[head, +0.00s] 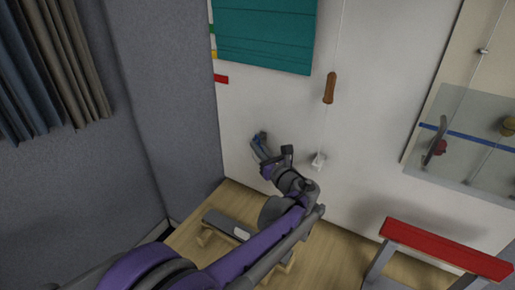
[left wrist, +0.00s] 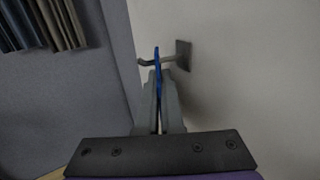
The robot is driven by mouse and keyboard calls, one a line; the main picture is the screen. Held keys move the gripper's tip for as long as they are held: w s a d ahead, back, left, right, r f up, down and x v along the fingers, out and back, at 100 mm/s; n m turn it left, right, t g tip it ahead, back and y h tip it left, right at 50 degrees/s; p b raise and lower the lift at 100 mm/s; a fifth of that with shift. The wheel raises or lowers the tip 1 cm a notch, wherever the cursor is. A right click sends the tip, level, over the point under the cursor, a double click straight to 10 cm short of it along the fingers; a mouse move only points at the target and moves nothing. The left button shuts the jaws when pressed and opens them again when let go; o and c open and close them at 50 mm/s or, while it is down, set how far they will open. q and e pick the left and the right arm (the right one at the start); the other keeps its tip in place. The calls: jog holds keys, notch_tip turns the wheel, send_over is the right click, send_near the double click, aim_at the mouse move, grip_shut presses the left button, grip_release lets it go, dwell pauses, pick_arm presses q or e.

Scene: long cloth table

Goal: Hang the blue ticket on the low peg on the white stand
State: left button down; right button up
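The blue ticket (left wrist: 157,60) shows edge-on in the left wrist view, as a thin upright strip between my left fingertips. My left gripper (left wrist: 158,80) is shut on it. A grey peg (left wrist: 170,60) sticks out from a square dark plate (left wrist: 183,54) on the white upright surface (left wrist: 230,70). The peg shows on both sides of the ticket, its bent tip to the left. I cannot tell whether it passes through the ticket or behind it. In the head view my left gripper (head: 259,146) is close to the white panel (head: 240,110). My right gripper is out of view.
A wooden handle (head: 329,88) and a small white pull (head: 318,160) hang on a cord right of my gripper. A teal cloth (head: 265,35) hangs above. A red-topped frame (head: 445,248) and a clear panel (head: 470,130) are at right; curtains (head: 60,65) at left.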

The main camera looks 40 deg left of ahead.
pick_arm(q)
jog(key=c, duration=1)
grip_release()
jog(key=shift+d, duration=0.1)
jog(key=v, duration=1.1)
jog(key=s+f+n+g+h+p, duration=0.3)
jog(key=s+f+n+h+p, duration=0.3)
jog(key=s+n, duration=0.5)
jog(key=s+d+f+n+t+h+p, duration=0.1)
jog(key=s+d+f+n+h+p, duration=0.2)
jog(key=s+d+n+h, duration=0.7)
jog(key=d+f+n, duration=0.1)
jog(key=d, duration=0.2)
jog(key=shift+n, duration=0.4)
